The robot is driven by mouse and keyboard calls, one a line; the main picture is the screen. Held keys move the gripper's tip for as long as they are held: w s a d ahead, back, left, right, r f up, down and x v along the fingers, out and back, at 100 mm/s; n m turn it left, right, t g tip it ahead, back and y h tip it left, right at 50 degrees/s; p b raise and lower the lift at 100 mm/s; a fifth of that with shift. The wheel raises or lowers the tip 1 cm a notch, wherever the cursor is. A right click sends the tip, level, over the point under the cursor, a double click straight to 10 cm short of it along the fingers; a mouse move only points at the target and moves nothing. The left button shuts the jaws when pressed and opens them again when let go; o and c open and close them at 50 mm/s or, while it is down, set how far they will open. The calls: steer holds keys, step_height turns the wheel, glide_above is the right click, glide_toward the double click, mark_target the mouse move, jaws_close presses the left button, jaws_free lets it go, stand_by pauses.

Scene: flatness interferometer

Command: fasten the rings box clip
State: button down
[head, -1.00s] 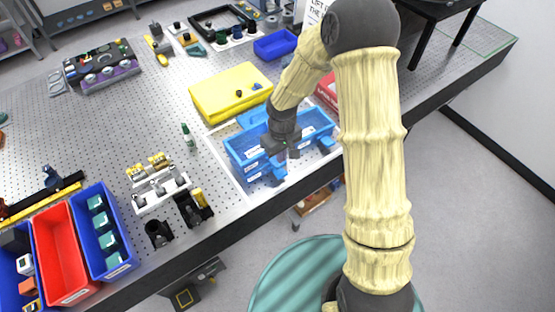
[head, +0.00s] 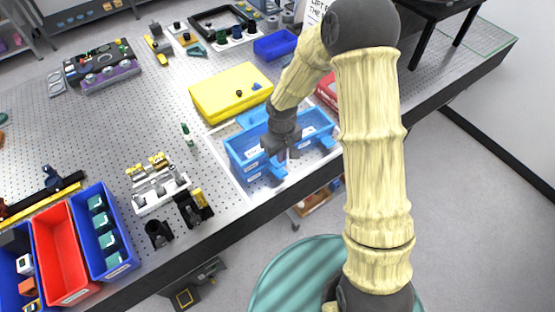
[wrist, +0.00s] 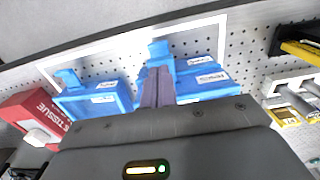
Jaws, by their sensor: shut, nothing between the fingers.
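Two light blue boxes stand side by side in a white-outlined area at the bench's front edge, the left box (head: 240,163) and the right box (head: 317,126). Each has a blue clip at its front, the left clip (head: 278,173) and the right clip (head: 327,143). In the wrist view these are the nearer-middle box (wrist: 203,86) with its clip (wrist: 160,51), and the other box (wrist: 95,104) with its clip (wrist: 68,78). Labels are too small to read surely. My gripper (head: 284,156) is shut and empty, over the left box's front near its clip; contact cannot be told.
A yellow box (head: 231,92) stands behind the blue ones. A red tissue box (wrist: 32,117) is beside the right blue box. A white rack (head: 158,188) and black holders (head: 193,207) stand to the left.

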steer(key=shift+f+b, duration=0.9)
steer(key=shift+f, duration=0.3)
steer(key=shift+s+f, duration=0.1)
steer(key=shift+f, duration=0.15)
steer(key=shift+f+b, duration=0.1)
steer(key=shift+b, duration=0.25)
steer(key=shift+f, duration=0.35)
steer(key=shift+f+b, duration=0.15)
steer(key=shift+b, duration=0.25)
steer(key=shift+f, duration=0.3)
steer(key=shift+r, duration=0.1)
steer(key=shift+r+p, duration=3)
steer(key=shift+r, duration=1)
